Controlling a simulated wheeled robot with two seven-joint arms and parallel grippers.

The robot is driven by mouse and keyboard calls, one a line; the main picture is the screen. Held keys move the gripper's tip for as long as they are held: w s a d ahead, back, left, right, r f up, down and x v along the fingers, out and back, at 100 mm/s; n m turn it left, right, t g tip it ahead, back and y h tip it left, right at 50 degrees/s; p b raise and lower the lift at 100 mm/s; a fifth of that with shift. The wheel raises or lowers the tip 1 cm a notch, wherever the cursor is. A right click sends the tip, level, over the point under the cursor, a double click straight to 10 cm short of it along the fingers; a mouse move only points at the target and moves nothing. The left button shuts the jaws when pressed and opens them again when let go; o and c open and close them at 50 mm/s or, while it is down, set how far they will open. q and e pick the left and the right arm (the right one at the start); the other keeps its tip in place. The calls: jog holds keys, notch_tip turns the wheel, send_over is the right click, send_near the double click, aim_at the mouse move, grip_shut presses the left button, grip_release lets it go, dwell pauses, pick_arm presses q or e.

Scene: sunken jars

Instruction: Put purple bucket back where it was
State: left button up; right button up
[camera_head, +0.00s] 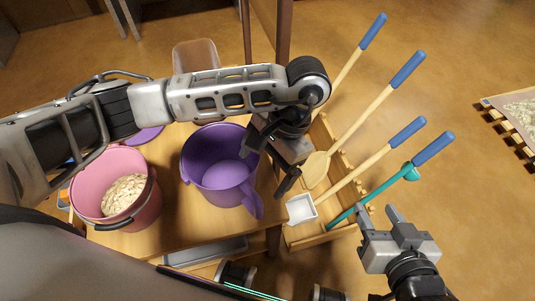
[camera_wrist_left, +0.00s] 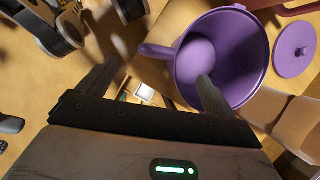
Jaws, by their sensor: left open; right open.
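The purple bucket (camera_head: 200,165) stands upright on the wooden table, with its purple handle (camera_head: 251,200) toward the lower right. It also shows in the left wrist view (camera_wrist_left: 240,75). A pale purple round shape shows inside it. My left gripper (camera_head: 267,166) is open at the bucket's right side. One finger overlaps the rim and the other is outside. In the left wrist view the left gripper (camera_wrist_left: 157,78) has the bucket's handle side between its spread fingers; contact is unclear. My right gripper (camera_head: 378,214) is open and empty at the lower right, away from the bucket.
A pink bucket (camera_head: 150,212) with pale flakes inside stands left of the purple one. A purple lid (camera_wrist_left: 296,48) lies by the buckets. A wooden rack (camera_head: 312,240) on the right holds several long blue-ended tools and a white scoop (camera_head: 301,209). Open floor lies beyond.

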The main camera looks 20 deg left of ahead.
pick_arm(q)
jog(key=shift+v, duration=1.2)
pick_arm(e)
jog(key=shift+s+f, duration=0.2)
jog(key=shift+f, duration=0.25)
jog(key=shift+w+r, duration=0.2)
